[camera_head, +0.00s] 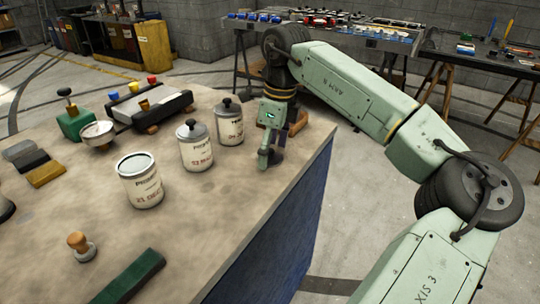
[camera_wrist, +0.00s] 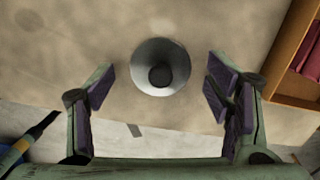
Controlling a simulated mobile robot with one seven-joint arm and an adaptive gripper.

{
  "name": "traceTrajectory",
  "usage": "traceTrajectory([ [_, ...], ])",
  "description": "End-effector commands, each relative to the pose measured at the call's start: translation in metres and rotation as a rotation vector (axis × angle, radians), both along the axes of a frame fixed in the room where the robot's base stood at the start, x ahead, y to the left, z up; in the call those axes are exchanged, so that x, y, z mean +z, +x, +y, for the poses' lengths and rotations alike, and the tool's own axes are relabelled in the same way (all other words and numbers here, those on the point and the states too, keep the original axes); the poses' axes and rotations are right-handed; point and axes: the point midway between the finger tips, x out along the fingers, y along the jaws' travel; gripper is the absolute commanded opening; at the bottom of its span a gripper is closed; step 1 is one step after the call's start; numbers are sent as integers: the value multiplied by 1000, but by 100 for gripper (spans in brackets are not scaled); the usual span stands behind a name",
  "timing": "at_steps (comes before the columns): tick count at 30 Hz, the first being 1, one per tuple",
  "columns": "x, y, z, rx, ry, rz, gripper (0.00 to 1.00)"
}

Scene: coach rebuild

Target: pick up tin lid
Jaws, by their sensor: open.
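In the head view my gripper (camera_head: 268,158) points down near the right edge of the workbench, right of the tins. In the wrist view my gripper (camera_wrist: 158,90) is open, with its dark-padded fingers wide apart. A round grey piece with a dark centre (camera_wrist: 160,66) shows between and ahead of the fingers, apart from both; I cannot tell whether this is the tin lid. Two white tins, the middle one (camera_head: 195,150) and the far one (camera_head: 229,127), have lids with black knobs. The near white tin (camera_head: 141,186) shows no knob.
A brown wooden box (camera_wrist: 292,60) is right of my gripper in the wrist view. The front right bench top is clear.

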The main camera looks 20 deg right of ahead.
Motion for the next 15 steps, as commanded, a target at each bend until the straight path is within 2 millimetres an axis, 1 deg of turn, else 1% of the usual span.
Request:
traceTrajectory([
  [2,0,0,0,0,0,0,72],
  [15,0,0,0,0,0,0,42],
])
